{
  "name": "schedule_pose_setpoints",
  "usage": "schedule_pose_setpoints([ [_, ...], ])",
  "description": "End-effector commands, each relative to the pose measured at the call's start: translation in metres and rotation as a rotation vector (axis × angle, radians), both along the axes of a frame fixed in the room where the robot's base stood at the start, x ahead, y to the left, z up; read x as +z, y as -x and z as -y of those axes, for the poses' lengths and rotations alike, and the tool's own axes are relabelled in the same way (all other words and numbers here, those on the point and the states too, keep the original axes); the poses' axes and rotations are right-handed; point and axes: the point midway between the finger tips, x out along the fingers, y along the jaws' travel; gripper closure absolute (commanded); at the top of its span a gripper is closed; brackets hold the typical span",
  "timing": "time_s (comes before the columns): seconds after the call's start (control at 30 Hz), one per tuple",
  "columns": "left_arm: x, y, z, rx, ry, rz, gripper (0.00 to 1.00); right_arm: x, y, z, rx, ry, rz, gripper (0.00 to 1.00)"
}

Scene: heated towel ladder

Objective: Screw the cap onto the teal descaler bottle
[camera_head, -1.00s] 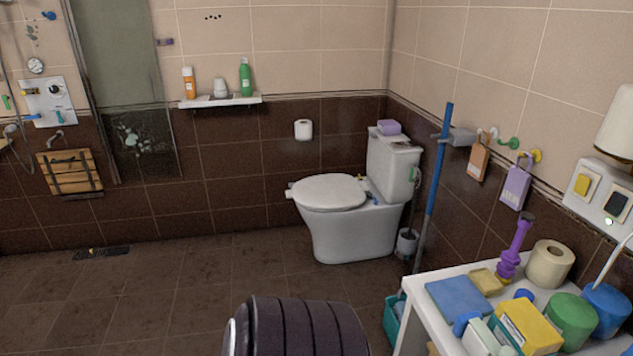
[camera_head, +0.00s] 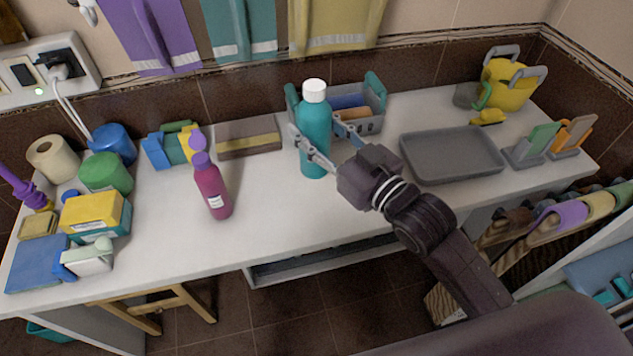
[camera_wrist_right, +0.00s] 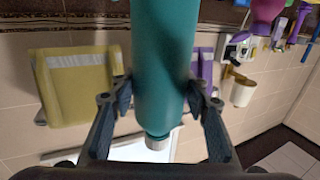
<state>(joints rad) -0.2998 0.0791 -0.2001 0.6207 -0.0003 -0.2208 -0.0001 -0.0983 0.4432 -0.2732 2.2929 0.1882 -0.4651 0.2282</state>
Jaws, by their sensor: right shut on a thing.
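My right gripper (camera_head: 314,138) is shut on the bottle's body, one finger on each side. In the right wrist view the bottle (camera_wrist_right: 165,50) runs between the fingers (camera_wrist_right: 162,95), with the pale cap (camera_wrist_right: 157,142) at its lower end in the picture. The bottle's base is out of that view. My left gripper is not in view.
A magenta bottle (camera_head: 212,188) stands to the left, near a brown box (camera_head: 248,139). A grey tray (camera_head: 450,155) lies to the right. The counter front between the magenta and teal bottles is clear.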

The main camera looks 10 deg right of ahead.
Motion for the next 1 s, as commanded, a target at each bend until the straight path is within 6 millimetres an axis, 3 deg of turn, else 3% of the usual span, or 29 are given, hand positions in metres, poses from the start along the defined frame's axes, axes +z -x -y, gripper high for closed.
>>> schedule_pose_setpoints([
  [0.03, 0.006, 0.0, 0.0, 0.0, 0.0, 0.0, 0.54, 0.022, -0.014, 0.012, -0.044, -0.008, 0.012, 1.0],
  [0.2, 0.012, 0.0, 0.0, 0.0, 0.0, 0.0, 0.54, 0.053, -0.043, 0.044, -0.154, -0.004, 0.006, 1.0],
  [0.43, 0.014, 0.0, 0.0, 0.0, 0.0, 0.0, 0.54, 0.064, -0.053, 0.059, -0.203, 0.001, 0.001, 1.0],
  [0.77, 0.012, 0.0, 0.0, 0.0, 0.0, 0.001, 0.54, 0.057, -0.053, 0.059, -0.203, 0.001, -0.002, 1.0],
  [1.0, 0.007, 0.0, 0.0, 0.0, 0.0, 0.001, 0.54, 0.003, -0.053, 0.059, -0.203, 0.001, -0.007, 1.0],
])
